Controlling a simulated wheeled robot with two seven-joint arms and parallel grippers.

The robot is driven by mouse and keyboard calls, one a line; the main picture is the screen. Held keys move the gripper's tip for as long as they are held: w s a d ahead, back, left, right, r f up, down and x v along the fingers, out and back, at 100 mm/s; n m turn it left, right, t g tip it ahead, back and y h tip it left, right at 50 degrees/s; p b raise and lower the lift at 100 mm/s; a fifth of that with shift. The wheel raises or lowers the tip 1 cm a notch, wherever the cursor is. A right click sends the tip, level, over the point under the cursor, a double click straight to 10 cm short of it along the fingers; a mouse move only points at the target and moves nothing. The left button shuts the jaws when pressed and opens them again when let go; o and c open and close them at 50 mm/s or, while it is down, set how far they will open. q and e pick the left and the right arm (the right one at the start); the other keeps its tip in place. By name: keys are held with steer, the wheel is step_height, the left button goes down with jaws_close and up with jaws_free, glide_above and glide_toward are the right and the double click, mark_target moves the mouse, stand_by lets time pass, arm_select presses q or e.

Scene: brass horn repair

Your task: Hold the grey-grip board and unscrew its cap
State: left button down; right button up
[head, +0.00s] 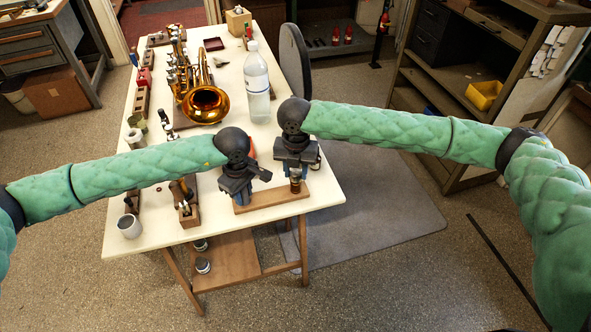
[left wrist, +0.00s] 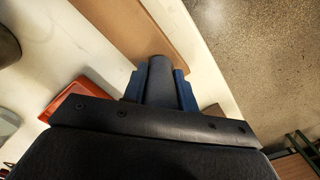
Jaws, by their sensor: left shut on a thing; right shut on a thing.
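The wooden board (head: 273,200) lies flat at the front right corner of the white table. My left gripper (head: 242,197) is at the board's left end. In the left wrist view its blue fingers (left wrist: 160,88) are shut around a dark grey upright grip (left wrist: 159,68) that stands on the board (left wrist: 130,32). My right gripper (head: 296,170) points down over the board's right end. It is shut on the cap at the top of a small brass-coloured fitting (head: 296,184). The cap itself is mostly hidden by the fingers.
A clear bottle (head: 257,85) and a brass horn (head: 205,104) stand farther back on the table (head: 225,143). Wooden blocks with tools (head: 187,212) and a mug (head: 130,227) are to the left. An orange-red tray (left wrist: 80,100) shows beside my left gripper.

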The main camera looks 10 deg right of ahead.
steer(key=shift+d+n, duration=0.1)
steer(key=shift+n, duration=0.4)
steer(key=n, duration=0.4)
steer(key=shift+n, duration=0.6)
steer(key=n, duration=0.5)
steer(key=o, duration=1.1)
steer(key=shift+o, duration=0.2)
